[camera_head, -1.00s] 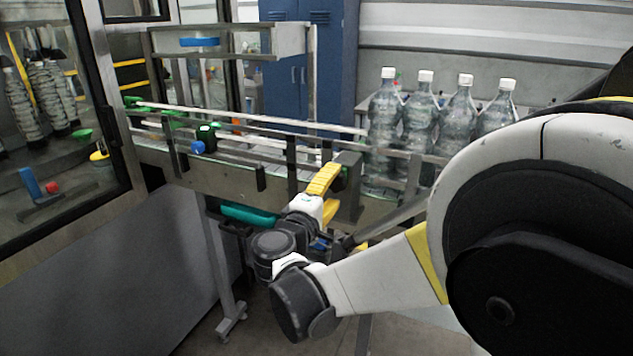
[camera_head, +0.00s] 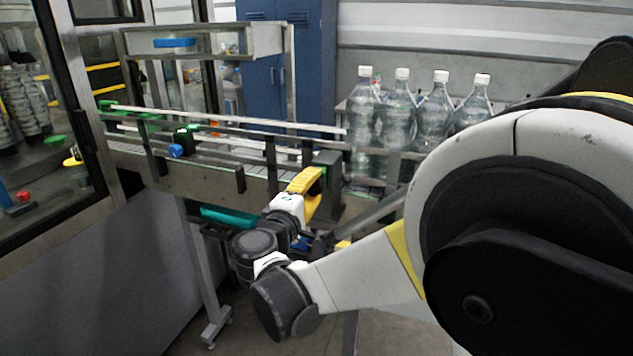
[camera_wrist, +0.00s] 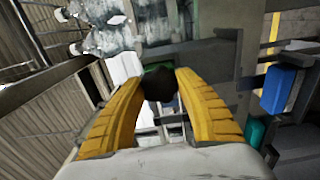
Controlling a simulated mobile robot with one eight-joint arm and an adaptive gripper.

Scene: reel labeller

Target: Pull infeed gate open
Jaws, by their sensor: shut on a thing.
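A dark upright block (camera_head: 327,188) stands at the conveyor's side in front of the bottles; it looks like the infeed gate. My gripper (camera_head: 309,186) with yellow fingers is right against its left side. In the wrist view my gripper (camera_wrist: 159,80) is shut on a round black knob (camera_wrist: 160,86), gripped between both fingertips. A small green part shows just behind the knob. How the knob joins the gate is hidden by the fingers, and I cannot tell how far the gate is open.
Several clear bottles with white caps (camera_head: 400,115) stand on the conveyor behind the gate. Guide rails (camera_head: 230,118) run left to the machine's glass door (camera_head: 30,110). A blue knob (camera_head: 175,151) sits on the near rail. A blue locker (camera_head: 267,60) stands behind.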

